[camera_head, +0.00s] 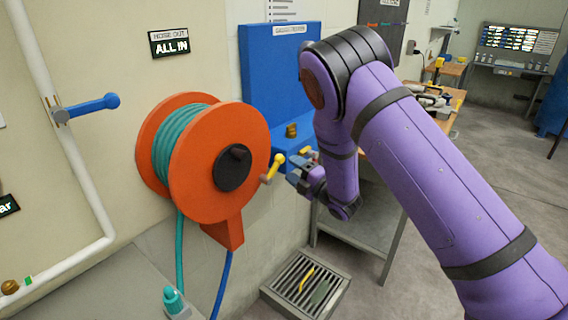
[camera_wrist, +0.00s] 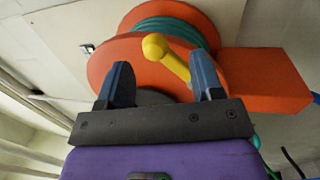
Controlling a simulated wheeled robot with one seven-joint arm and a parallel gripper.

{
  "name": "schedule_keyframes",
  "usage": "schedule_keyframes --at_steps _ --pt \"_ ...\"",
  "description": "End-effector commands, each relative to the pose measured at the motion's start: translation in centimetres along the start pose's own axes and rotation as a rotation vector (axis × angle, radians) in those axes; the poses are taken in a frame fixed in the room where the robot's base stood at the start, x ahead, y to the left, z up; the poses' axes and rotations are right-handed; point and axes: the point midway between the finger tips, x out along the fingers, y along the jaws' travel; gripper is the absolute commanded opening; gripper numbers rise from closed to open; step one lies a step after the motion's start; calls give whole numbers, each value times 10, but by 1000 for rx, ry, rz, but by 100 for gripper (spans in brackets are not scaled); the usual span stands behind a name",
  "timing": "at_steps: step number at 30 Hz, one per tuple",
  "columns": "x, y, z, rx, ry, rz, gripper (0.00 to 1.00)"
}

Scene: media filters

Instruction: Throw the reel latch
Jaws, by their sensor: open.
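The orange hose reel (camera_head: 219,160) is mounted on the wall and carries a wound teal hose (camera_head: 183,143). A yellow handle with a round knob (camera_head: 273,167) sticks out at the right of the reel; I take it for the latch. In the wrist view the yellow handle (camera_wrist: 165,57) shows between the fingers against the orange reel (camera_wrist: 125,55). My gripper (camera_head: 304,172) is just right of the yellow knob in the head view. In the wrist view my gripper (camera_wrist: 161,82) is open, with blue fingers apart. I cannot tell whether they touch the handle.
A blue lever (camera_head: 92,108) sits on the white pipe (camera_head: 70,150) at left. A blue wall panel (camera_head: 275,75) stands behind my arm. A floor grate (camera_head: 305,285) lies below, and a workbench (camera_head: 447,118) is behind my arm. A sign reads "HOSE OUT ALL IN" (camera_head: 169,43).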

Motion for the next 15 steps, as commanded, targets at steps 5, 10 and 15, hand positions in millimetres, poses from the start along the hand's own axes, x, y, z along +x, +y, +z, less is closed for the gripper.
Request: schedule_keyframes --at_steps 5,10,15 --pt "-30 0 0 0 -2 -1 60" --pt "-46 0 1 0 -1 0 60" --pt "-49 0 0 0 0 2 60"
